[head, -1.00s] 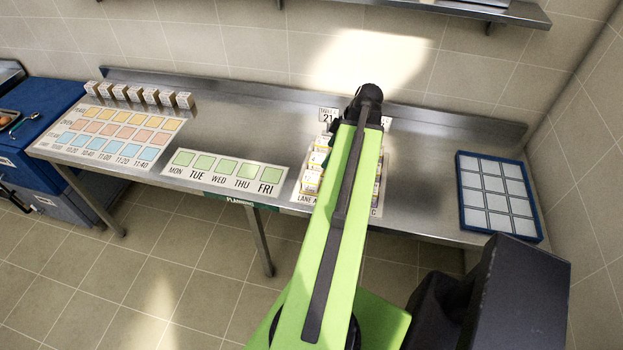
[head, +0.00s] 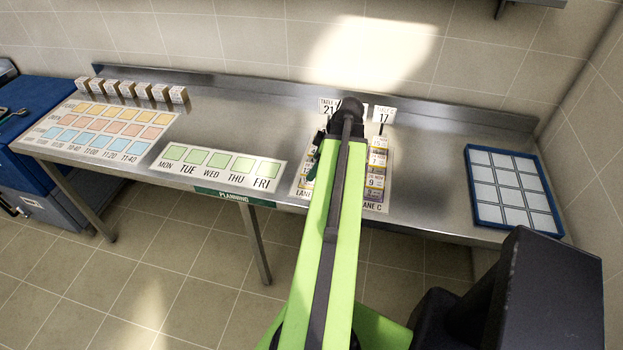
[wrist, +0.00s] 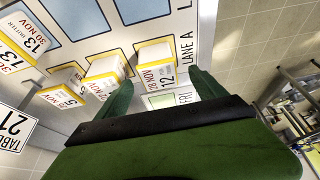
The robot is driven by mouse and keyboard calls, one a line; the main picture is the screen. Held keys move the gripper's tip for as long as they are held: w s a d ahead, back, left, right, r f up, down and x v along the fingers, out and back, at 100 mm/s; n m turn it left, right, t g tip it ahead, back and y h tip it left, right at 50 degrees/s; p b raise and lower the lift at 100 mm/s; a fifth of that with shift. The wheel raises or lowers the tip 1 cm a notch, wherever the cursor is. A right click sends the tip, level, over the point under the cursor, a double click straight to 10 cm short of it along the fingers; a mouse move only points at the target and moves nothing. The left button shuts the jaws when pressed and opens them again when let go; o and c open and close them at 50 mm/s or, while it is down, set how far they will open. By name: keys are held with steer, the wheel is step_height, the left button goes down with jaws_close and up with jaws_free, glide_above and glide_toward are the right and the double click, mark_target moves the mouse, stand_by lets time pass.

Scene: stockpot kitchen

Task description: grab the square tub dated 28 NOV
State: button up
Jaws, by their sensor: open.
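In the head view my arm hides most of the gripper and much of Lane A.
Similar tubs stand beside it in the wrist view, one labelled 27 NOV (wrist: 104,78) close to the left finger. A TABLE 21 sign (wrist: 14,126) is at left. In the head view, Lane C tubs (head: 376,170) stand right of my arm, and a blue tray (head: 508,190) lies farther right.

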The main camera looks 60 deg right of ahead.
mark_target(307, 167)
steer(key=b+x, duration=0.4)
steer(key=x, duration=0.1)
steer(key=shift+s+d+f+b, duration=0.1)
steer(key=shift+d+f+b, duration=0.1)
steer(key=shift+b, duration=0.15)
steer(key=shift+r, duration=0.2)
steer(key=shift+c, duration=0.4)
steer(key=c, duration=1.5)
